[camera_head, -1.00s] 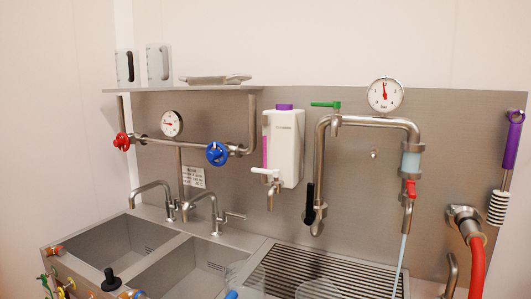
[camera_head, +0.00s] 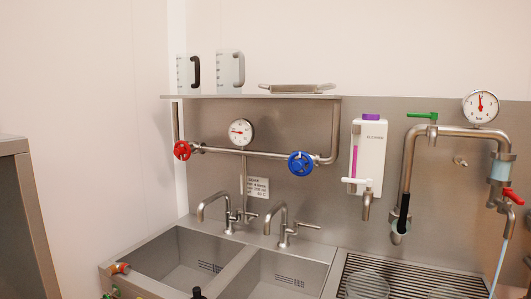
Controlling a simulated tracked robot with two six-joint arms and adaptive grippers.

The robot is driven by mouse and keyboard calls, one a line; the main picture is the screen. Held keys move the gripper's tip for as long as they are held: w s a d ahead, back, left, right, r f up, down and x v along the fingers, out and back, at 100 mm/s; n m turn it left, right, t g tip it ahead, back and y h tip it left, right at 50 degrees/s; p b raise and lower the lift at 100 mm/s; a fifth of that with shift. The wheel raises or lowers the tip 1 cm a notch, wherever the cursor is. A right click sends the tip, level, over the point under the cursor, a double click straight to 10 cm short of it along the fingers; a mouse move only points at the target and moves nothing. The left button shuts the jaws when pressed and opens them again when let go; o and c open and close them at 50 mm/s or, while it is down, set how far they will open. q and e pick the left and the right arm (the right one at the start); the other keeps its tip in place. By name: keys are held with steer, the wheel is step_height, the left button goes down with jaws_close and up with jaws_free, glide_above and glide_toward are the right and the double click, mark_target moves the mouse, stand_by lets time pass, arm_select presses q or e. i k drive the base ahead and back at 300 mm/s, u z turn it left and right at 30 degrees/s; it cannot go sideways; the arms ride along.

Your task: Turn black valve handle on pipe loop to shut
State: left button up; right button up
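The pipe loop (camera_head: 460,131) is a steel tube on the back wall panel at the right, with a round gauge (camera_head: 481,107) on top. The black valve handle (camera_head: 404,212) is at the lower end of the loop's left leg and points roughly up and down, along the pipe. A green handle (camera_head: 422,115) lies level at the loop's upper left. A red handle (camera_head: 513,196) sits low on the right leg, below a clear section (camera_head: 499,170) with pale blue liquid. A thin pale stream (camera_head: 499,262) falls below it. Neither gripper is in view.
Below are two sinks (camera_head: 165,255) with two taps and a slatted drainboard (camera_head: 410,272) holding clear vessels. A second pipe (camera_head: 265,154) has red and blue wheels. A white dispenser (camera_head: 369,150) hangs beside the loop. A shelf (camera_head: 250,97) holds jugs. A grey cabinet (camera_head: 20,215) stands left.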

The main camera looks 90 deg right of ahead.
mark_target(400, 227)
steer(key=u, duration=0.5)
steer(key=i, duration=0.2)
steer(key=z, duration=2.7)
steer(key=i, duration=0.2)
steer(key=z, duration=1.9)
steer(key=k, duration=0.85)
steer(key=z, duration=0.2)
steer(key=i, duration=0.9)
steer(key=u, duration=0.2)
